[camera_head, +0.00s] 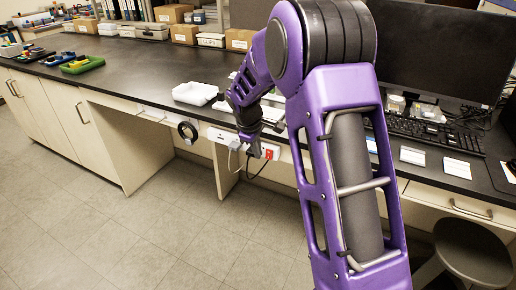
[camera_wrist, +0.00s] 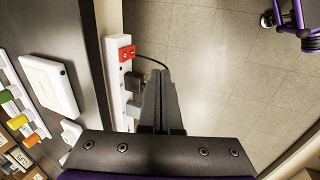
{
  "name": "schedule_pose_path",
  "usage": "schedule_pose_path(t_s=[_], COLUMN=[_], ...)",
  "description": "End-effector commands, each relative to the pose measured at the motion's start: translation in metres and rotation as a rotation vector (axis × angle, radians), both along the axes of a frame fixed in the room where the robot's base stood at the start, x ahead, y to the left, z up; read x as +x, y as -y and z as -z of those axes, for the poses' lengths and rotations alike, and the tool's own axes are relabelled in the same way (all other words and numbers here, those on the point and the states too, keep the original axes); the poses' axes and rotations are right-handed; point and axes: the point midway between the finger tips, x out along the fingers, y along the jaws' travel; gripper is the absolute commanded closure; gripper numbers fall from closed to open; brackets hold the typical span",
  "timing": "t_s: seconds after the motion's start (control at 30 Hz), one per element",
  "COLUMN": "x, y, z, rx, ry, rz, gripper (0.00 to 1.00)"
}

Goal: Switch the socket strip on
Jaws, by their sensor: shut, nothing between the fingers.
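The white socket strip (camera_head: 219,135) runs along the front edge of the bench, with a red section (camera_head: 270,151) at its right end. In the wrist view the strip (camera_wrist: 114,75) stands upright left of my fingers, with the red section (camera_wrist: 126,53) near its top. I cannot make out a switch position. Dark plugs (camera_wrist: 134,82) sit in the strip below the red section. My gripper (camera_wrist: 161,73) is shut and empty, its fingertips right of the strip and a little below the red section in that view. In the head view my gripper (camera_head: 252,150) is close to the strip, partly hiding it.
A black cable (camera_wrist: 152,61) loops from the plugs near my fingertips. A monitor and keyboard (camera_head: 435,132) are at right. The floor below is clear; a stool (camera_head: 470,250) stands at right.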

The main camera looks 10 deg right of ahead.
Motion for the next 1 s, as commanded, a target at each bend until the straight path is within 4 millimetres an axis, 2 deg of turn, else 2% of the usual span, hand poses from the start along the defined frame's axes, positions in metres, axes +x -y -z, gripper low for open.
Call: schedule_pose_path(t_s=[0.03,0.1,0.3,0.4,0.57,1.0], x=[0.003,0.007,0.019,0.033,0.045,0.049], y=[0.003,0.006,0.014,0.025,0.033,0.036], z=[0.014,0.029,0.064,0.063,0.064,0.064], rx=[-0.001,-0.001,0.000,0.000,0.000,0.000], ry=[-0.003,-0.003,-0.001,0.001,0.001,0.000], rz=[0.001,0.001,0.001,0.003,0.001,0.000], gripper=[1.00,1.00,1.00,1.00,1.00,1.00])
